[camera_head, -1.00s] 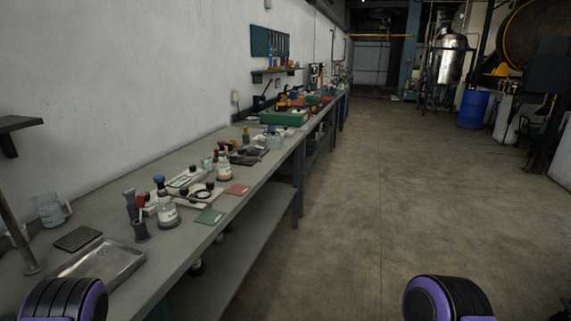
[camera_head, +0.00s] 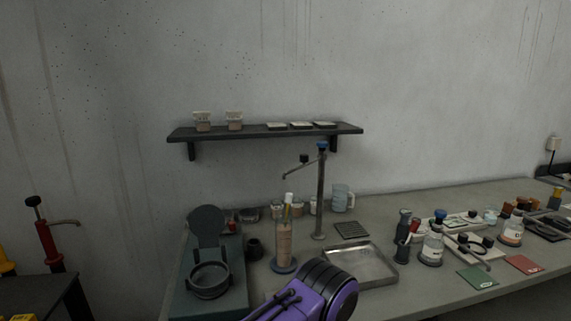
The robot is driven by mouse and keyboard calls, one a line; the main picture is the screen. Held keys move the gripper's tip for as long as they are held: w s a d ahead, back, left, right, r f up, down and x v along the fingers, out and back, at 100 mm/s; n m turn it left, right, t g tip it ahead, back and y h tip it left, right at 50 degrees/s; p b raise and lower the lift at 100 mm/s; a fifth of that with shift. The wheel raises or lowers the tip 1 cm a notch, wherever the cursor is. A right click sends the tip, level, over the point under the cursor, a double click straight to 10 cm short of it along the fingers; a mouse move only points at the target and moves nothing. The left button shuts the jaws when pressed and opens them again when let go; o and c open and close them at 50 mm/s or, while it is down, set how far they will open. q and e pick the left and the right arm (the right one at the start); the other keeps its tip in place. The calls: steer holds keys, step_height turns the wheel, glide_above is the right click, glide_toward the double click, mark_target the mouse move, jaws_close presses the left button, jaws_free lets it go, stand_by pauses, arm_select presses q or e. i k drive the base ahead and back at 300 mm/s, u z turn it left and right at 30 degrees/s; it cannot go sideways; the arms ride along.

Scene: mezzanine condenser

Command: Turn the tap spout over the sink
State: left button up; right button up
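The tap (camera_head: 320,195) is a thin grey upright post with a blue cap, standing on the grey bench near the wall. Its thin spout (camera_head: 295,167) points left from the upper post, with a dark knob near it. A shallow metal basin (camera_head: 372,264), which looks like the sink, lies in front and to the right of the post. The spout is not over this basin. A purple and black link of my arm hides the basin's near left corner. Neither gripper shows in the head view.
A bottle (camera_head: 284,245) with sticks stands left of the post. A dark green device (camera_head: 209,278) with a raised round lid sits further left. A wall shelf (camera_head: 265,132) hangs behind the tap. A ribbed mat (camera_head: 352,230) and jug (camera_head: 342,199) are nearby; bottles crowd the right.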

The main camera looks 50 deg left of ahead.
mark_target(305, 158)
steer(key=u, duration=1.05)
steer(key=k, duration=0.2)
steer(key=z, duration=0.25)
